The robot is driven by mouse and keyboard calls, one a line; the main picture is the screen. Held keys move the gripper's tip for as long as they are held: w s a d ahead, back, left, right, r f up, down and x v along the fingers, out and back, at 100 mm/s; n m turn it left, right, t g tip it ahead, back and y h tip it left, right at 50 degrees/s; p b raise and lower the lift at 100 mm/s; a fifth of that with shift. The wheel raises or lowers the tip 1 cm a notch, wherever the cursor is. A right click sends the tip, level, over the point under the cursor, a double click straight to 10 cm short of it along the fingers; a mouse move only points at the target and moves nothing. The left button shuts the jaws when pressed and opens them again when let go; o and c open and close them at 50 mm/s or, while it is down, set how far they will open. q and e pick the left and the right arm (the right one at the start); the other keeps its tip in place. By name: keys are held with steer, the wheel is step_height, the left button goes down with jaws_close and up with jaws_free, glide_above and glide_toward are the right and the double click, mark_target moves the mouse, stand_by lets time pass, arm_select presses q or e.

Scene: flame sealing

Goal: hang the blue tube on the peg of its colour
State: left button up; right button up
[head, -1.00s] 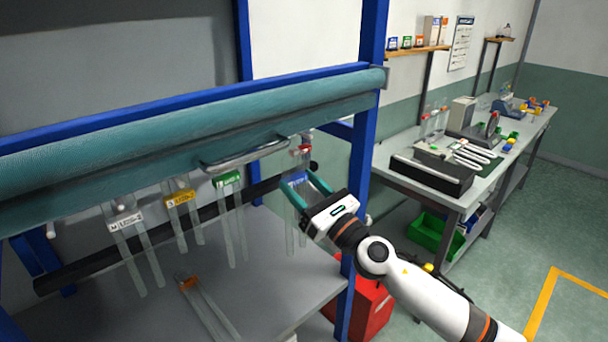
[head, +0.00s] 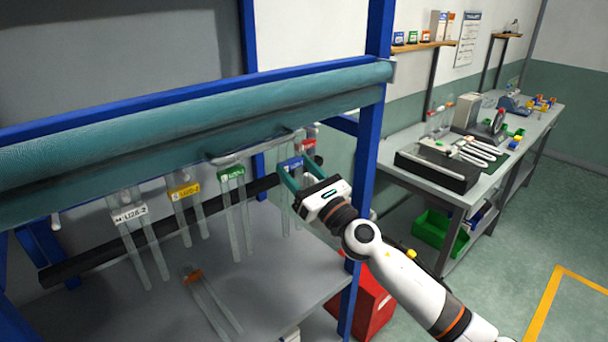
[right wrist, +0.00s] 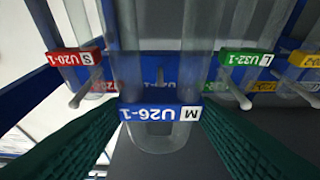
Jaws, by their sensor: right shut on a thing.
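The blue tube (right wrist: 161,114) is a clear U-shaped glass tube with a blue tag reading M U26-1. In the head view its tag (head: 292,163) shows between the red-tagged and green-tagged tubes, with the legs hanging down. My right gripper (head: 298,178) is shut on it, with green fingers on both sides in the right wrist view. Behind the tube in the right wrist view is a blue plate (right wrist: 160,72) with a peg partly seen through the glass. I cannot tell whether the tube touches that peg. My left gripper is out of view.
A red-tagged tube (right wrist: 75,60) and a green-tagged tube (right wrist: 245,59) hang on pegs close on either side. Yellow-tagged (head: 184,190) and white-tagged (head: 129,213) tubes hang farther left. An orange-tagged tube (head: 193,276) lies on the surface below. A blue post (head: 367,170) stands at the right.

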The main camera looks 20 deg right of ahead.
steer(key=w+a+f+b, duration=0.1)
steer(key=w+a+b, duration=0.1)
steer(key=w, duration=0.4)
steer(key=shift+w+a+b, duration=0.15)
steer(key=shift+w+b, duration=0.1)
steer(key=shift+b, duration=0.4)
steer(key=shift+w+f, duration=0.1)
steer(key=shift+w, duration=0.05)
stand_by(0.7)
stand_by(0.5)
steer(key=o, duration=1.1)
steer(key=shift+w+a, duration=0.15)
steer(key=o, duration=0.4)
steer(key=shift+o, duration=0.2)
steer(key=shift+s, duration=0.2)
